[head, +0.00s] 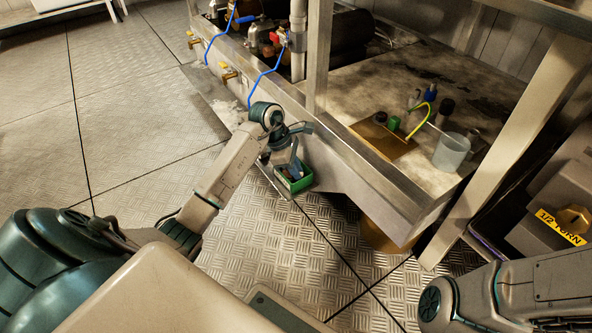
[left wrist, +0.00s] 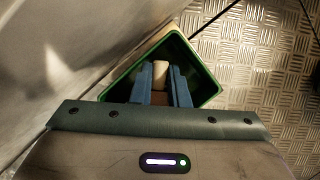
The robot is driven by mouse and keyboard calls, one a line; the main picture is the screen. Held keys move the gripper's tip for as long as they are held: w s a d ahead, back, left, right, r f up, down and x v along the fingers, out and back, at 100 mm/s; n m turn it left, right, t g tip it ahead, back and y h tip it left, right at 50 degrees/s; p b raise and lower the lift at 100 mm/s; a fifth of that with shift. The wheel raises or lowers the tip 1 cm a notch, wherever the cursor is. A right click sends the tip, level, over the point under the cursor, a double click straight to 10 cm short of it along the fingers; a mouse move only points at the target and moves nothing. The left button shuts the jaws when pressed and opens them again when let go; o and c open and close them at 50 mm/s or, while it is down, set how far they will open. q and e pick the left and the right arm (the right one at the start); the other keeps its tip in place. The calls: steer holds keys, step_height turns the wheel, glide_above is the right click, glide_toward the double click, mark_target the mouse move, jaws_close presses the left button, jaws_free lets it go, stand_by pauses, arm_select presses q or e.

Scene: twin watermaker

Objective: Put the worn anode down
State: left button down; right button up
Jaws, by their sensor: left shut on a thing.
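My left gripper (head: 293,168) reaches down into the mouth of a small green bin (head: 303,184) beside the bench's front edge. In the left wrist view, its two blue fingers (left wrist: 160,90) are shut on the worn anode (left wrist: 160,74), a short piece with a pale end and a brown part. The fingers and anode lie within the outline of the green bin (left wrist: 206,80), whose inside is dark. I cannot tell whether the anode touches the bin's bottom. My right arm shows at the lower right of the head view, but its gripper is out of the picture.
A metal-edged bench (head: 345,165) stands close beside the bin. It carries a clear beaker (head: 451,152), a brown mat (head: 377,143) with small parts, and blue hoses at its front. Open tread-plate floor (head: 150,110) lies to the left.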

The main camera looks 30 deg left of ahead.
arm_select(q)
steer(key=c, duration=1.7)
jaws_free()
steer(key=shift+f, duration=0.1)
steer(key=shift+p+v, duration=3.9)
steer(key=shift+v, duration=2.25)
